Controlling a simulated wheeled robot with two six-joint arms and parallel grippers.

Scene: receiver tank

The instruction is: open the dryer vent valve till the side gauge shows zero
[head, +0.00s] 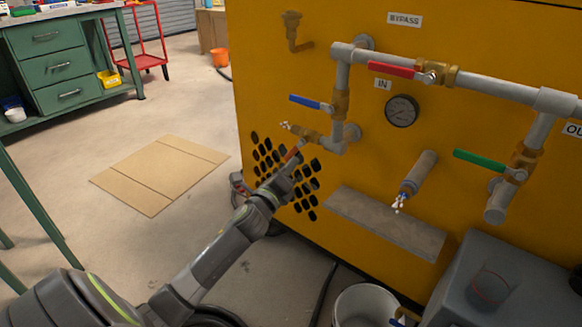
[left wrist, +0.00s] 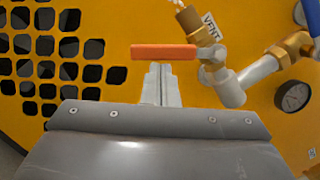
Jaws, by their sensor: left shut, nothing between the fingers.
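The vent valve is a brass fitting (head: 306,136) low on the left of the yellow cabinet's pipework, with an orange lever (head: 294,151). In the left wrist view the lever (left wrist: 163,52) lies level across the picture, left of the valve body (left wrist: 211,55) and the VENT label. White wisps show at the brass outlet (left wrist: 189,20). My left gripper (left wrist: 160,72) is shut and empty, its fingertips just below the lever; whether they touch it I cannot tell. A round gauge (head: 401,110) sits right of the pipes; its reading is too small to tell. My right gripper is out of view.
Blue (head: 310,102), red (head: 391,70) and green (head: 480,161) levers sit on nearby pipes. A grey shelf (head: 385,222) juts from the cabinet below. A white bucket (head: 366,303) and a grey box (head: 500,285) stand at the lower right. Floor at the left holds flat cardboard (head: 160,173).

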